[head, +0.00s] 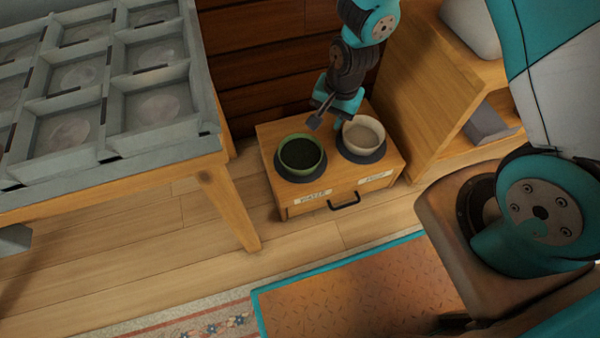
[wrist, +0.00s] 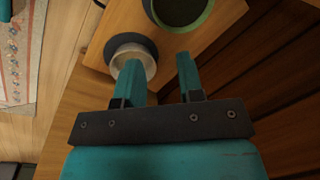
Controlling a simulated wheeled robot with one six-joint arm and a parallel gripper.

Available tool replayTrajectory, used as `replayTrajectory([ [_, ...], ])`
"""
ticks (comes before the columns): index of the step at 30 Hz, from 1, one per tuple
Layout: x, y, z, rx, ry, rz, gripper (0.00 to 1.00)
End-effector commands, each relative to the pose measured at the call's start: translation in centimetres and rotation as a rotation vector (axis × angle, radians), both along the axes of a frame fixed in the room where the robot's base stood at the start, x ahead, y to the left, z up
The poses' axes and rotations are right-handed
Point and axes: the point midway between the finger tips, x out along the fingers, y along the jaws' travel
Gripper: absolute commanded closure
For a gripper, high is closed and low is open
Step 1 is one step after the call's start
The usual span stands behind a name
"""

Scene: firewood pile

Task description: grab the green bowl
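The green bowl (head: 302,153), dark inside, sits upright on a dark round mat on the left half of a small wooden cabinet top. In the wrist view the green bowl (wrist: 207,16) is cut off by the top edge, beyond my fingertips. My gripper (head: 328,118) is above the back of the cabinet, behind and to the right of the green bowl and apart from it. In the wrist view my gripper (wrist: 160,64) has its two fingers spread with nothing between them. The left finger partly covers the cream bowl.
A cream bowl (head: 363,134) sits on another dark mat (head: 361,156), right of the green one. The cabinet (head: 334,188) has a labelled drawer with a dark handle. A compartment table (head: 150,170) stands at left, a wooden shelf (head: 428,100) at right, dark panelling behind.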

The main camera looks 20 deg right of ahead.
Motion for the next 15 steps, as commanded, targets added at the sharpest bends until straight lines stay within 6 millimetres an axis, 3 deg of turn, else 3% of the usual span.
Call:
replayTrajectory([
  [1,-0.1,-0.3,-3.2,-0.007,0.006,-0.025,0.65],
  [3,-0.1,-0.7,-4.9,-0.015,0.006,-0.055,0.65],
  [8,0.0,-1.0,-7.2,-0.024,0.006,-0.082,0.65],
  [15,0.4,-0.5,-12.5,-0.024,0.009,-0.082,0.65],
])
